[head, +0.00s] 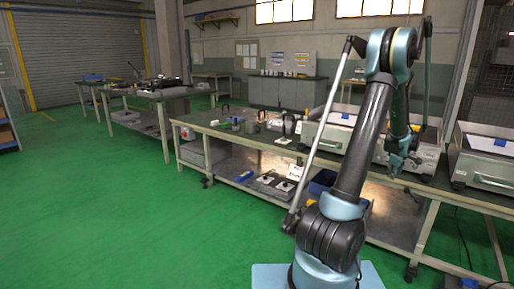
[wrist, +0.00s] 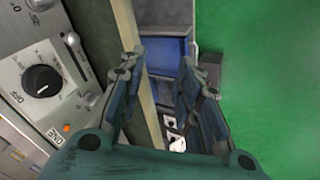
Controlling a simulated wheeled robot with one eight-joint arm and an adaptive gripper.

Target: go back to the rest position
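My gripper (head: 398,160) hangs at the end of my arm in the head view, in front of the light grey machines on the long bench. In the wrist view my gripper (wrist: 157,95) points down with its two fingers apart and nothing between them. Below it are the pale edge of the bench and a blue bin (wrist: 168,62) on the lower shelf. A grey control panel with a black knob (wrist: 41,82) is close on the left of the wrist view.
The long bench (head: 240,138) carries the machines (head: 340,130) and several small items. Another machine (head: 485,160) stands at the right. A blue bin (head: 322,183) is on the lower shelf. The green floor (head: 110,215) at the left is clear.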

